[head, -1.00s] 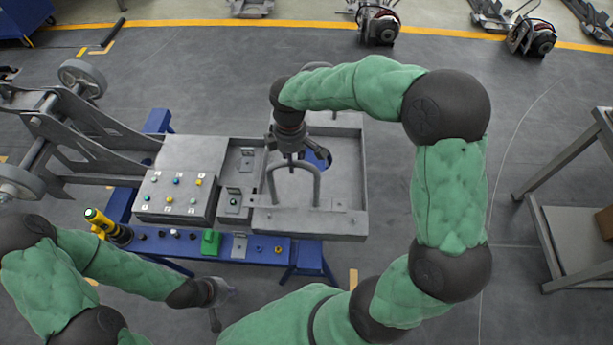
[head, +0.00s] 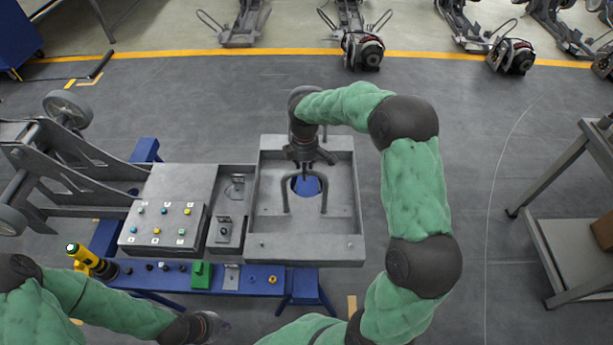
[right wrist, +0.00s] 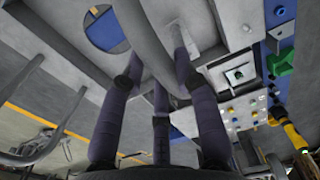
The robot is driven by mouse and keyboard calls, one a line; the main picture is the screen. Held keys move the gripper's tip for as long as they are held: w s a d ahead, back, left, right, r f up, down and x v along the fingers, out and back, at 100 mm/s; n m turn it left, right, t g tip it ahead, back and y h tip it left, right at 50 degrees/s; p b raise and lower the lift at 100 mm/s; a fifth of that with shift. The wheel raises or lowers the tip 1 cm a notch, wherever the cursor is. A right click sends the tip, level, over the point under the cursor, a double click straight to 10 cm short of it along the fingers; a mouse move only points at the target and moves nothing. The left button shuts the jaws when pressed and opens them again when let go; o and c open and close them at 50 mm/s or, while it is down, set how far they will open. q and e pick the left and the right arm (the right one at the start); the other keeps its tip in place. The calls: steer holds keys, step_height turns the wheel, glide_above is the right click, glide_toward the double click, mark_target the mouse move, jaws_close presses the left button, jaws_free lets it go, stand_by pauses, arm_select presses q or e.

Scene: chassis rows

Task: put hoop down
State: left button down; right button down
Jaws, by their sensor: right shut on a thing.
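The hoop (head: 286,193) is a grey bent tube shaped like an upside-down U. It is over the middle of the grey tray (head: 305,248), around the blue round patch in the tray's floor. I cannot tell whether its ends touch the floor. My right gripper (head: 308,171) is shut on the hoop's top bend from above. In the right wrist view the hoop (right wrist: 146,38) runs between the dark fingers (right wrist: 160,85), close to the lens. My left gripper (head: 214,326) is low at the left, away from the tray; its fingers are unclear.
A button box (head: 165,205) and a narrow bay with small brackets (head: 228,215) adjoin the tray on the left. A blue rail (head: 235,280) with small parts runs in front. A yellow-black torch-like tool (head: 90,262) stands at its left end. A grey cart (head: 570,235) is far right.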

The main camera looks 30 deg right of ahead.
steer(key=shift+w+d+f+b, duration=0.15)
steer(key=shift+d+f+b, duration=0.1)
steer(key=shift+f, duration=0.5)
steer(key=shift+w+d+f+b, duration=0.15)
steer(key=shift+f+b, duration=0.1)
steer(key=shift+f, duration=0.45)
steer(key=shift+w+d+f+b, duration=0.1)
steer(key=shift+d+f+b, duration=0.15)
steer(key=shift+f, duration=0.5)
steer(key=shift+a+f, duration=0.1)
steer(key=c, duration=0.9)
jaws_free()
steer(key=shift+s, duration=0.1)
